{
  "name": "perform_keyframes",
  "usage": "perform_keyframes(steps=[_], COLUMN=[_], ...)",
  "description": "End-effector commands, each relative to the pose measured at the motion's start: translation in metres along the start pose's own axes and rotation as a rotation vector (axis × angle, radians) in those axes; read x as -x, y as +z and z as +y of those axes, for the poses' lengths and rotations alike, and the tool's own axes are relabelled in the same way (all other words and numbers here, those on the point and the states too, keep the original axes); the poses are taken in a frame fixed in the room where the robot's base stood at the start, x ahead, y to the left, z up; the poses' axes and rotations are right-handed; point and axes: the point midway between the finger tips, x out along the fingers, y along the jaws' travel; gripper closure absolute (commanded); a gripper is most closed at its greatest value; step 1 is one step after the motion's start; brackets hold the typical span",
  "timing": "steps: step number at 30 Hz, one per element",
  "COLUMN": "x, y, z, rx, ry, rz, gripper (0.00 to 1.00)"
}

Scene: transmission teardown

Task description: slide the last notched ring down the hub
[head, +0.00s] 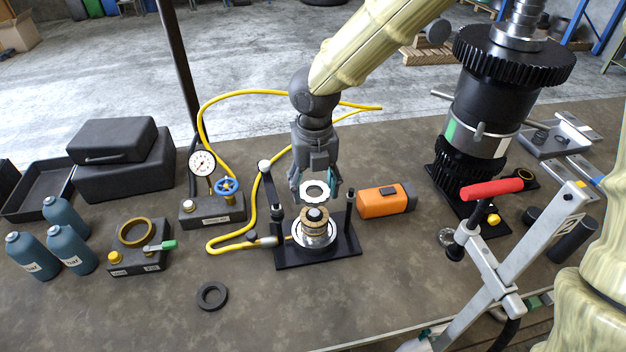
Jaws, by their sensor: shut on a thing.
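A pale notched ring (314,190) is held level between the fingers of my gripper (315,192), which points straight down. The ring is above the hub (315,214), with a visible gap between them. The hub stands upright in the black fixture (345,248), with brass-coloured rings around it and a shiny round base below. The fingers are on the left and right sides of the ring. I cannot tell how exactly the ring lines up with the hub's top.
Black posts rise from the fixture near the hub. A yellow hose (222,244) runs to the fixture's left side. An orange tool (385,201) lies close on the right. A dark ring (212,296) lies on the bench in front.

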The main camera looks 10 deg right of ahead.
Motion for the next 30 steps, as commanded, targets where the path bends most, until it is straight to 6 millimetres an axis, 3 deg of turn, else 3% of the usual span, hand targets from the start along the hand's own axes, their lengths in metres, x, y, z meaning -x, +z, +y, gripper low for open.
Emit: perform_keyframes(steps=[30], x=[-0.048], y=[0.0], z=[0.001], rx=[-0.002], ry=[0.0], rz=[-0.001], gripper=[0.73])
